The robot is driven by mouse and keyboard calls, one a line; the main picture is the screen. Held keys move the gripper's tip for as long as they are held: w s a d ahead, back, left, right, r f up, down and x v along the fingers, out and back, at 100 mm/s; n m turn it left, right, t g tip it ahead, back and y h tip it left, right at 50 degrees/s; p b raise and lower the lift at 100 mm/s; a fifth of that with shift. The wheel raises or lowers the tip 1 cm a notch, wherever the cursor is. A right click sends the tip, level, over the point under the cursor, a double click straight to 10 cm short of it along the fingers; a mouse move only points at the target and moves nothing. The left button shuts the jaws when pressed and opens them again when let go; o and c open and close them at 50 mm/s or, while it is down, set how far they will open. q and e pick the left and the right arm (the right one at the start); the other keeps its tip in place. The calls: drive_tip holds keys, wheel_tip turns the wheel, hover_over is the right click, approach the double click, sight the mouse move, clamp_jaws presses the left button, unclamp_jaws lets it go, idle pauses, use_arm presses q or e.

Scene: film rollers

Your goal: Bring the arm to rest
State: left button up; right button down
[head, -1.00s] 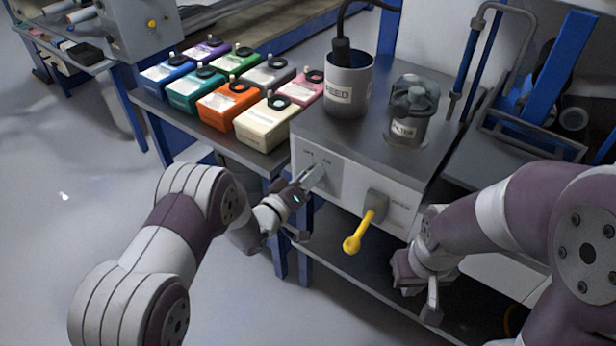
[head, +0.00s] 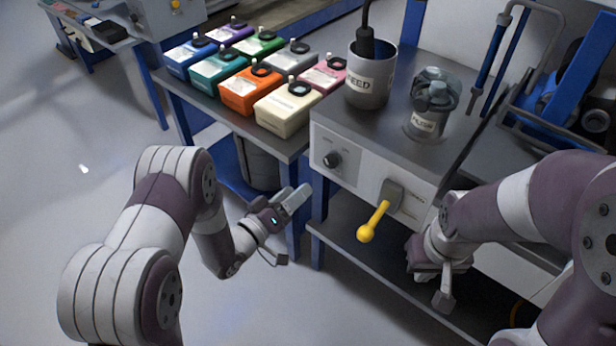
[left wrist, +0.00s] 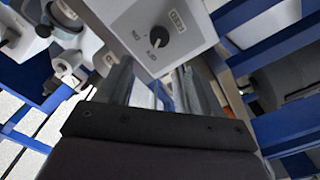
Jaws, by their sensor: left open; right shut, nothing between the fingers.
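My left gripper (head: 290,204) is open and empty, in free air in front of the bench, left of the white control box (head: 320,142). In the left wrist view its two fingers (left wrist: 165,88) stand apart, with the box's black knob (left wrist: 159,39) beyond them. The knob also shows in the head view (head: 331,160), clear of the gripper. My right gripper (head: 445,283) is in front of the box, low and right of the yellow-handled lever (head: 374,222). It holds nothing, and it is partly hidden by its own arm.
Several coloured bottles (head: 250,88) stand on the bench at left. A FEED canister (head: 371,80) and a clear FILTER jar (head: 432,103) stand on the box top. A lower shelf (head: 350,255) runs under the box. The floor (head: 60,200) at left is open.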

use_arm(q)
drive_tip(key=shift+s+a, duration=0.2)
drive_tip(key=shift+s, duration=0.1)
drive_tip(key=s+a+f+m+g+y, duration=0.2)
drive_tip(key=s+a+f+g+y, duration=0.5)
drive_tip(key=f, duration=0.4)
drive_tip(key=s+a+r+g+y, duration=0.4)
drive_tip(key=s+r+g, duration=0.1)
drive_tip(key=s, duration=0.1)
drive_tip(key=s+r+g, duration=0.3)
drive_tip(key=s+r, duration=0.4)
wheel_tip(320, 180, up, 27)
drive_tip(key=w+t+p, duration=0.1)
drive_tip(key=p, duration=2.2)
drive_tip(key=shift+w+d+f+t, duration=0.15)
drive_tip(key=shift+w+d+t, duration=0.05)
drive_tip(key=shift+w+t, duration=0.2)
